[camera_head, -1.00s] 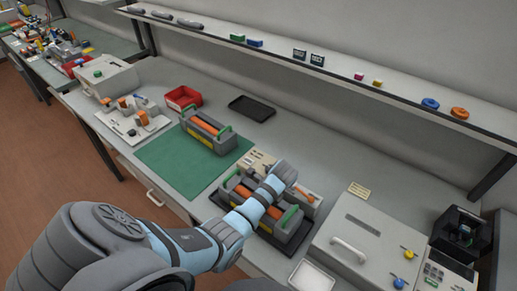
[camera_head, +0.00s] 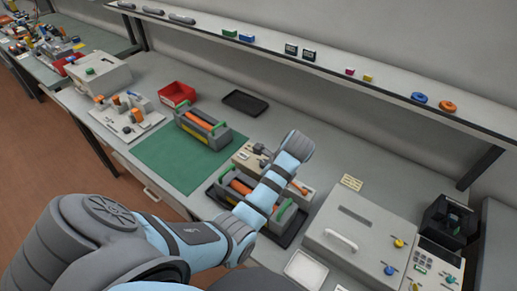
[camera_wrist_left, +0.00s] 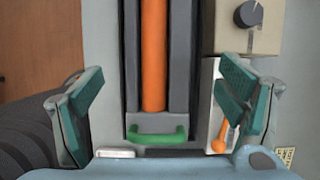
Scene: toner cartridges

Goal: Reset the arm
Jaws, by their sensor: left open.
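My left arm enters the head view from the lower left, and its wrist (camera_head: 290,150) is above the near toner cartridge (camera_head: 236,190). The left fingers are hidden in that view. In the left wrist view my left gripper (camera_wrist_left: 160,100) is open and empty, its teal pads wide apart. Between and beyond them lies a grey cartridge (camera_wrist_left: 184,55) with an orange roller (camera_wrist_left: 153,60) and a green handle (camera_wrist_left: 157,137). A second cartridge (camera_head: 203,128) rests on the green mat (camera_head: 165,165). My right gripper is not in view.
A knob unit (camera_head: 248,156) stands beside the near cartridge. A grey lidded box (camera_head: 350,235) and a white tray (camera_head: 306,270) are at the right. A red bin (camera_head: 177,94) and black tray (camera_head: 245,103) are behind. A shelf (camera_head: 385,95) runs along the wall.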

